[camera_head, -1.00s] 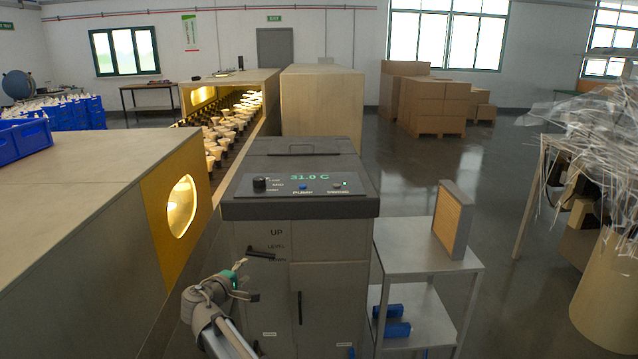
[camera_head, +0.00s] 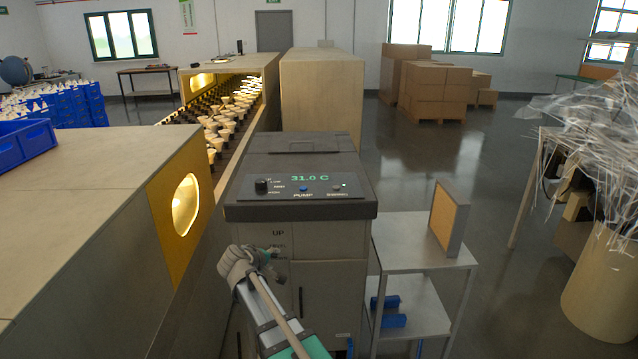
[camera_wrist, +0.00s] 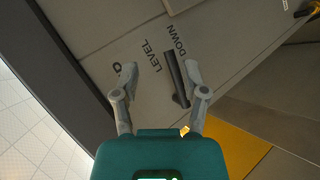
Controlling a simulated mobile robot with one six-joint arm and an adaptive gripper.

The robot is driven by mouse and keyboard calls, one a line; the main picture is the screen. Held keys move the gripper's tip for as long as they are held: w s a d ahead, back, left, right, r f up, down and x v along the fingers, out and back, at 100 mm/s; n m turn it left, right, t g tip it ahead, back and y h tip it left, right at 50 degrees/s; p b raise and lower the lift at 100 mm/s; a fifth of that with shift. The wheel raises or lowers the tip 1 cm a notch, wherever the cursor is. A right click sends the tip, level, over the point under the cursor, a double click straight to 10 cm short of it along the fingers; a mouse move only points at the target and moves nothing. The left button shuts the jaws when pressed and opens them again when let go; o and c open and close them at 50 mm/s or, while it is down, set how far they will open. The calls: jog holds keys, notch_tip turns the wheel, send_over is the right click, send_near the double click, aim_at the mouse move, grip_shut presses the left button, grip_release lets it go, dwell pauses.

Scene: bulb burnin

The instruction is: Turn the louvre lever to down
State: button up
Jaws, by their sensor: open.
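The louvre lever (camera_wrist: 177,80) is a dark bar on the front of the grey cabinet. In the wrist view it lies between my two fingers, close to the right one, and I cannot tell if they touch. One end of it lies near the printed words LEVEL (camera_wrist: 153,56) and DOWN (camera_wrist: 176,41). The UP label is mostly covered by my left finger there. My gripper (camera_wrist: 161,76) is open around the lever, with nothing clamped. In the head view my gripper (camera_head: 272,260) is at the cabinet front below UP and hides the lever.
The cabinet's top panel (camera_head: 305,187) reads 31.0 C and overhangs the front. A long oven housing (camera_head: 90,200) with a yellow end stands close on the left. A metal side table (camera_head: 405,250) holding an upright filter panel (camera_head: 450,218) stands on the right.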

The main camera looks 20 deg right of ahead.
jog(key=d+r+m+g+y+p, duration=0.1)
jog(key=d+r+m+y+p, duration=0.1)
jog(key=d+r+p, duration=0.1)
jog(key=w+d+r+m+y+p, duration=0.1)
jog(key=d+r+m+y+p, duration=0.2)
jog(key=p, duration=0.5)
jog(key=w+d+r+m+g+y+p, duration=0.1)
jog(key=d+r+m+y+p, duration=0.1)
jog(key=d+r+p, duration=0.3)
jog(key=shift+w+d+r+g+y+p, duration=0.15)
jog(key=shift+w+d+g+y+p, duration=0.05)
jog(key=shift+d+g+y+p, duration=0.2)
jog(key=d+r+m+p, duration=0.1)
jog(key=r, duration=0.1)
jog(key=w+d+r+y+p, duration=0.1)
jog(key=p, duration=0.1)
jog(key=d+r+m+t+y+p, duration=0.1)
jog(key=r, duration=0.1)
jog(key=shift+w+d+r+m+p, duration=0.3)
jog(key=shift+w+d+p, duration=0.05)
jog(key=shift+w+d, duration=0.05)
jog(key=shift+w+d+r+t, duration=0.3)
jog(key=shift+w+d+r, duration=0.2)
jog(key=shift+d, duration=0.15)
jog(key=shift+f, duration=0.1)
